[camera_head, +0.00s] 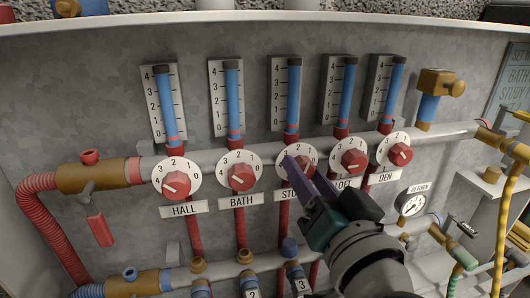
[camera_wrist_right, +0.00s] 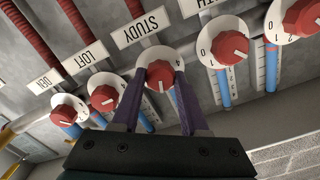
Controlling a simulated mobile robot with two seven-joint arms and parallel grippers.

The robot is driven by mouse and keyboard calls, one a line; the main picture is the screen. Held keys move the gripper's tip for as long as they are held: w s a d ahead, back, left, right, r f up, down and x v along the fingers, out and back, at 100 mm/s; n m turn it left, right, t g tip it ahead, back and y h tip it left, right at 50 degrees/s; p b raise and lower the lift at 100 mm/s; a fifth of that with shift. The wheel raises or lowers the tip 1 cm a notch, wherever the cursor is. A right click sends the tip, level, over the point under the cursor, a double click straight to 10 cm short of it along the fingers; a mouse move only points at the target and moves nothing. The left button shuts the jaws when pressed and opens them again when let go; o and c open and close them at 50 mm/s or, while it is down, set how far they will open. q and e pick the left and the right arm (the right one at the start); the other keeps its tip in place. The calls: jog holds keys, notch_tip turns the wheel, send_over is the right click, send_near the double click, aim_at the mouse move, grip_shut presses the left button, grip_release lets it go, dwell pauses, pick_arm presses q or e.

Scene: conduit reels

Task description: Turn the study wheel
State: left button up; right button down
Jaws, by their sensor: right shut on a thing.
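The study wheel (camera_head: 288,170) is a red knob on a white numbered dial, the middle one in a row of manifold dials. In the head view my right gripper (camera_head: 303,168) reaches it from the lower right and covers part of the knob and its STUDY label. In the right wrist view the study wheel (camera_wrist_right: 158,72) sits between the two purple fingers of the right gripper (camera_wrist_right: 157,84), which is shut on it. The STUDY label (camera_wrist_right: 140,27) shows upside down there. My left gripper is out of view.
The bath wheel (camera_head: 242,177) and hall wheel (camera_head: 176,184) are to the left; the loft wheel (camera_head: 352,158) and den wheel (camera_head: 399,153) are close on the right. Blue gauge tubes stand above a grey pipe. A round return gauge (camera_head: 411,203) is at lower right.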

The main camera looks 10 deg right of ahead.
jog(key=m, duration=0.5)
jog(key=shift+m, duration=0.3)
dwell(0.4)
jog(key=shift+c, duration=2.1)
grip_release()
jog(key=shift+s, duration=0.15)
jog(key=shift+s, duration=0.3)
jog(key=s+p, duration=0.1)
jog(key=s, duration=0.8)
jog(key=shift+d, duration=0.2)
